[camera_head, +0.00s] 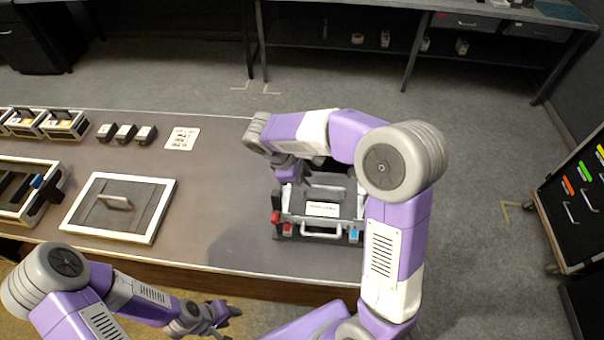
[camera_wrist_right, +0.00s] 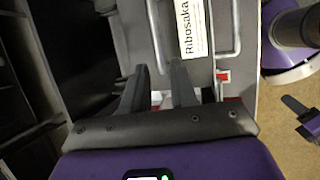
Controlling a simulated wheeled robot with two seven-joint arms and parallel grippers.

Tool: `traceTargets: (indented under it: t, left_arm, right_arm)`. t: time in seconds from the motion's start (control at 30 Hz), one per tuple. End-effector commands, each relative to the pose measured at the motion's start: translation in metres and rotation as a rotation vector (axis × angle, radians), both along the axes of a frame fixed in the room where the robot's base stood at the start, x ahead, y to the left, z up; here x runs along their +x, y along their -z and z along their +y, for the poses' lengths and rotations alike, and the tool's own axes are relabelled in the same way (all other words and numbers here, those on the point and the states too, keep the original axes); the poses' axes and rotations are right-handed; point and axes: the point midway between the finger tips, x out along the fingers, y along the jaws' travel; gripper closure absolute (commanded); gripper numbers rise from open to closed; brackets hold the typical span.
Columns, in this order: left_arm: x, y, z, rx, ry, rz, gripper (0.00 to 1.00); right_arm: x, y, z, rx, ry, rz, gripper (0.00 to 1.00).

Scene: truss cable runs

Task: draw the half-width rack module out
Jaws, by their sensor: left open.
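The half-width rack module (camera_head: 322,209) looks to be the unit with a white label and a pale front handle (camera_head: 309,234), set in a dark frame near the table's right end. Red parts (camera_head: 287,230) sit at its left and a blue part (camera_head: 354,235) at its right. My right gripper (camera_head: 290,172) is over its back left, partly hidden by my arm. In the right wrist view its fingers (camera_wrist_right: 158,82) point at the unit beside the label (camera_wrist_right: 190,28); a grip cannot be made out. My left gripper (camera_head: 231,314) is open and empty before the table's front edge.
A framed panel with a handle (camera_head: 155,210) lies on the table (camera_head: 220,200), left of the unit. Further left are an open frame (camera_head: 62,190), small dark blocks (camera_head: 126,133) and small crates (camera_head: 64,125). A cabinet (camera_head: 570,215) stands at right. The table between panel and unit is clear.

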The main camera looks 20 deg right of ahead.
Motion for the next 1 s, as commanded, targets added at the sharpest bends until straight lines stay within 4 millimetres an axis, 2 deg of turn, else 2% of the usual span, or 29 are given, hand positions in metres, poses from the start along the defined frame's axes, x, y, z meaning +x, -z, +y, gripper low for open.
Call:
traceTargets:
  t: [0.2,0.4,0.8,0.83,1.0]
  left_arm:
    - [0.0,0.01,0.0,0.0,0.0,0.0,0.57]
    - [0.0,0.014,0.0,0.0,0.0,0.0,0.57]
    - [0.0,0.015,0.0,0.0,0.0,0.0,0.57]
    - [0.0,0.015,0.0,0.0,0.0,0.0,0.57]
    - [0.0,0.015,0.0,0.0,0.0,0.0,0.57]
  right_arm:
    - [-0.002,0.033,-0.015,0.0,0.001,0.005,0.73]
    - [-0.003,0.054,-0.025,-0.001,0.001,0.003,0.73]
    - [-0.003,0.061,-0.028,0.001,0.0,0.001,0.73]
    - [-0.003,0.061,-0.028,0.001,0.0,0.001,0.74]
    - [-0.003,0.06,-0.028,0.001,0.0,0.001,1.0]
